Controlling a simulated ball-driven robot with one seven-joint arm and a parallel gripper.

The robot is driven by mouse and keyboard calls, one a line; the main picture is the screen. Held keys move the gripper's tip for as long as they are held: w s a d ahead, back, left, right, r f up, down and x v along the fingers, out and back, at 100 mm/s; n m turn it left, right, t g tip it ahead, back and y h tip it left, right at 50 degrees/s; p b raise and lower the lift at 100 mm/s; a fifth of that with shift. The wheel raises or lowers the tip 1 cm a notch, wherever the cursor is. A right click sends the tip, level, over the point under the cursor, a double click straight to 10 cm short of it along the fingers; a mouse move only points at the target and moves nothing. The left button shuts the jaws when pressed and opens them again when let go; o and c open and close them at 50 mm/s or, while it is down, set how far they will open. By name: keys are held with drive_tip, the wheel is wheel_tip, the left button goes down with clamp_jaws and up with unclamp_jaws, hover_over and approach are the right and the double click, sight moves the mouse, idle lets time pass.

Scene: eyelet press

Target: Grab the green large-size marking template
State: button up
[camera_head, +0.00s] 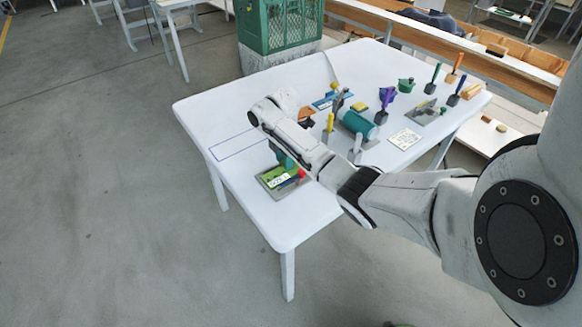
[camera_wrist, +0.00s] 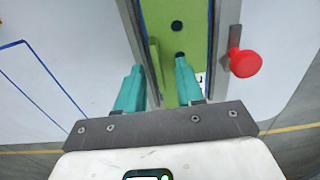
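The green marking template (camera_wrist: 178,42) is a flat green plate with dark holes and a raised green rib. It lies in a grey tray (camera_wrist: 133,30) with a blue edge line. In the head view the green template (camera_head: 275,173) is at the table's near left, partly hidden by my arm. My gripper (camera_wrist: 158,72) has teal fingers standing apart on either side of the rib, with visible space around it. In the head view my gripper (camera_head: 284,158) is just above the tray. Whether the fingers touch the template cannot be told.
A red knob (camera_wrist: 243,62) stands at the tray's right side. A blue outlined rectangle (camera_head: 235,146) marks bare white table (camera_head: 225,112) left of the tray. A teal cylinder (camera_head: 357,124), a white card (camera_head: 405,139) and several handled tools stand farther right.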

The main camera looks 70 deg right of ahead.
drive_tip(key=shift+c, duration=0.3)
clamp_jaws()
drive_tip(key=shift+r, duration=0.1)
